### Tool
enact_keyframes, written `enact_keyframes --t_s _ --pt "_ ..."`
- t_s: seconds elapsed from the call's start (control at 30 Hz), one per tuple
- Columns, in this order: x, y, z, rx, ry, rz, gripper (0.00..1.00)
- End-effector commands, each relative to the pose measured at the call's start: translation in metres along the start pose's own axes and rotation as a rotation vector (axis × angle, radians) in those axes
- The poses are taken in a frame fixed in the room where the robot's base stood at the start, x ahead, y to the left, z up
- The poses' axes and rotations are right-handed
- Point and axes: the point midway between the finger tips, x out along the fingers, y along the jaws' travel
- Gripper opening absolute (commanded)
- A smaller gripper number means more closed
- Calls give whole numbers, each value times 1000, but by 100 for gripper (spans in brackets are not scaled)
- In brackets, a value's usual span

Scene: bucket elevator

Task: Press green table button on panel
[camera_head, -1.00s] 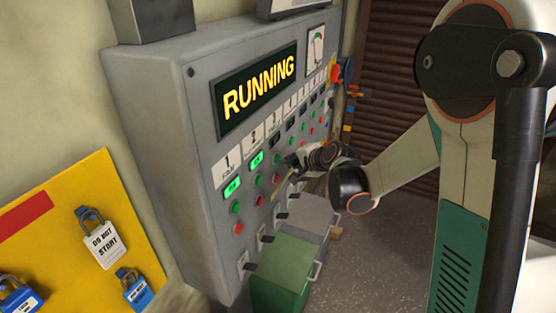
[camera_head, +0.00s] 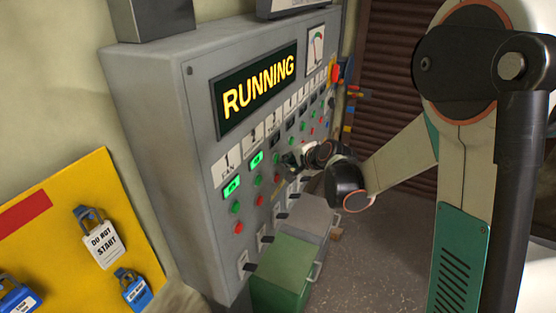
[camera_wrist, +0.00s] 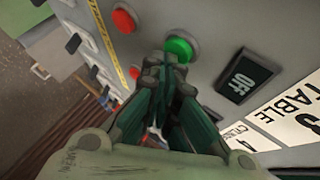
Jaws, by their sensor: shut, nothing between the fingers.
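The grey control panel (camera_head: 160,130) shows a lit RUNNING display. In the wrist view, a green button (camera_wrist: 180,50) sits beside a dark OFF indicator (camera_wrist: 244,78) and the label plate reading 3 TABLE (camera_wrist: 297,110). My gripper (camera_wrist: 163,60) is shut and empty, its fingertips at the lower left edge of the green button. I cannot tell whether they touch it. In the head view my gripper (camera_head: 294,160) is at the panel face and hides part of the third column of buttons.
A red button (camera_wrist: 123,21) lies next to the green one in the wrist view. Black switches stick out below the button rows. A green box (camera_head: 282,268) stands under the panel. A yellow board (camera_head: 50,240) with padlocks hangs at the left.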

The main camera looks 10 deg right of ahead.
Motion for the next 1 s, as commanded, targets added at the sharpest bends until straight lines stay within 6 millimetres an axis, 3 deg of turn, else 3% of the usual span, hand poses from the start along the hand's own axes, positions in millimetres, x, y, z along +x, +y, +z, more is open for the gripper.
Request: enact_keyframes --t_s 1.0 --pt "6 -4 4 0 -1 0 0"
